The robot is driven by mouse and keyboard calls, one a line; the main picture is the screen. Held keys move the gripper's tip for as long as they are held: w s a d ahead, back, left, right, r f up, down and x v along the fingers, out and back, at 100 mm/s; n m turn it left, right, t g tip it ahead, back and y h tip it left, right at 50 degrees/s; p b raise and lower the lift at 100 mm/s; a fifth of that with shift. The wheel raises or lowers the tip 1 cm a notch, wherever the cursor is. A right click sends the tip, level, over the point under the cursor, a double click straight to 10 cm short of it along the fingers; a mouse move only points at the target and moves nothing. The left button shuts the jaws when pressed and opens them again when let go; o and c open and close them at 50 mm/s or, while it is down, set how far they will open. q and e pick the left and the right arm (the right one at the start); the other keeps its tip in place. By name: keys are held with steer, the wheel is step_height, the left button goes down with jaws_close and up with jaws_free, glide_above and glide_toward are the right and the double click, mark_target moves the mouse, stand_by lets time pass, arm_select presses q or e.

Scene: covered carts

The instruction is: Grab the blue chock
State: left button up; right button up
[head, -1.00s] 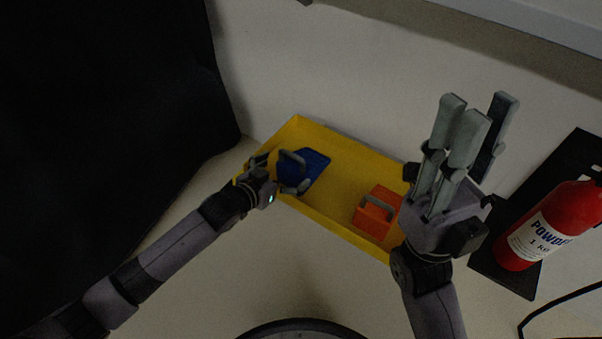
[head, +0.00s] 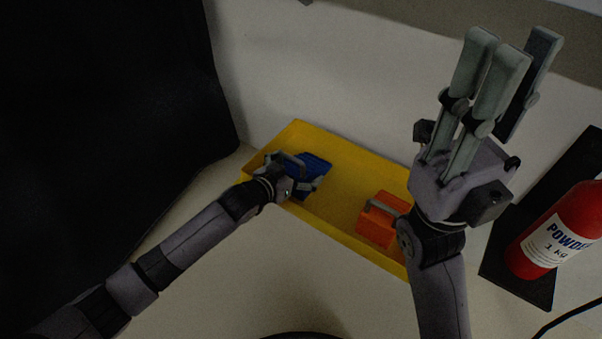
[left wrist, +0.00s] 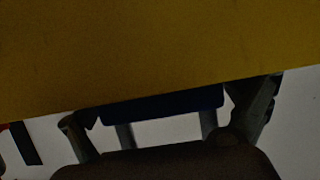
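The blue chock (head: 315,164) lies in the left part of the yellow tray (head: 352,167). My left gripper (head: 296,175) is at the chock, and its fingers stand spread around it and partly hide it. In the left wrist view the dark blue chock (left wrist: 165,106) sits between the spread fingers (left wrist: 165,118), with a small gap visible at the left finger. I cannot tell whether the other finger touches it. My right gripper (head: 505,85) is raised at the right, fingers extended, open and empty.
An orange block (head: 380,222) with a grey handle sits in the right part of the tray. A black cover (head: 110,110) hangs at the left. A pale wall is behind the tray.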

arm_select(q)
steer(key=c, duration=1.9)
steer(key=shift+w+r, duration=0.1)
steer(key=shift+r, duration=0.1)
steer(key=shift+r, duration=0.1)
